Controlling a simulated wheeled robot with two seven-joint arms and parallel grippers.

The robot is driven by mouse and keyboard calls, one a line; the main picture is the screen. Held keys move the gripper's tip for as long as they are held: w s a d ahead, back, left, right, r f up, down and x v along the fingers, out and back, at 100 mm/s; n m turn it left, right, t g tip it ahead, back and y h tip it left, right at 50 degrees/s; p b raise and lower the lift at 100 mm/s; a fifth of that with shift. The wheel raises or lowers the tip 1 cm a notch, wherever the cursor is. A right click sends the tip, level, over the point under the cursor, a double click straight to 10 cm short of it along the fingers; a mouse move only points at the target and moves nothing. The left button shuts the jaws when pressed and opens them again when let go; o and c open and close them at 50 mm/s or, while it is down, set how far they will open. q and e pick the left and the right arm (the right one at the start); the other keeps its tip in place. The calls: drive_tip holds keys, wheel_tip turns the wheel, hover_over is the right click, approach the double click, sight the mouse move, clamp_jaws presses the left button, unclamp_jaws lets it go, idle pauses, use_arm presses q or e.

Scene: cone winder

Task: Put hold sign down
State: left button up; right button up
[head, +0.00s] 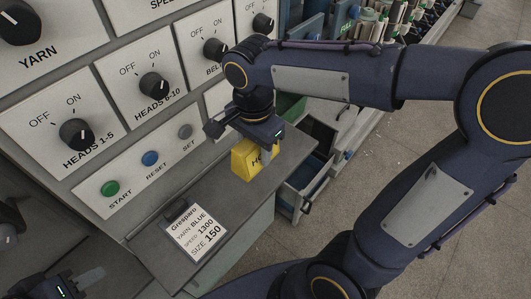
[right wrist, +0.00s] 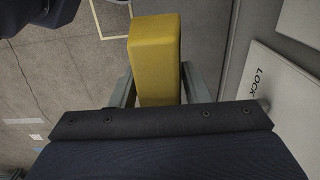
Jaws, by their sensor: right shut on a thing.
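In the right wrist view the yellow sign (right wrist: 155,60) stands between the two fingers (right wrist: 160,88). I cannot tell whether its base touches the shelf. My left gripper (head: 85,280) is at the lower left corner of the head view, away from the sign; its fingers are only partly visible.
A label card (head: 193,232) lies on the shelf, left of the sign. The panel behind has black knobs (head: 76,134) and START (head: 110,188), RESET and SET buttons. An open drawer (head: 303,182) is right of the shelf. The shelf between card and sign is clear.

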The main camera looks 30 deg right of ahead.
drive_tip(key=w+d+f, duration=0.1)
drive_tip(key=d+f, duration=0.1)
drive_tip(key=w+d+f, duration=0.1)
drive_tip(key=d+f, duration=0.1)
drive_tip(key=w+d+f, duration=0.1)
drive_tip(key=d+f, duration=0.1)
drive_tip(key=shift+w+f+p, duration=0.15)
drive_tip(key=shift+w+p, duration=0.05)
drive_tip(key=shift+p, duration=0.1)
drive_tip(key=shift+w+d+f, duration=0.1)
drive_tip(key=shift+d+f, duration=0.1)
drive_tip(key=shift+f, duration=0.8)
drive_tip(key=shift+w+d+f, duration=0.1)
drive_tip(key=shift+d+f, duration=0.05)
drive_tip(key=shift+f, duration=0.8)
drive_tip(key=shift+f, duration=0.15)
drive_tip(key=o, duration=1)
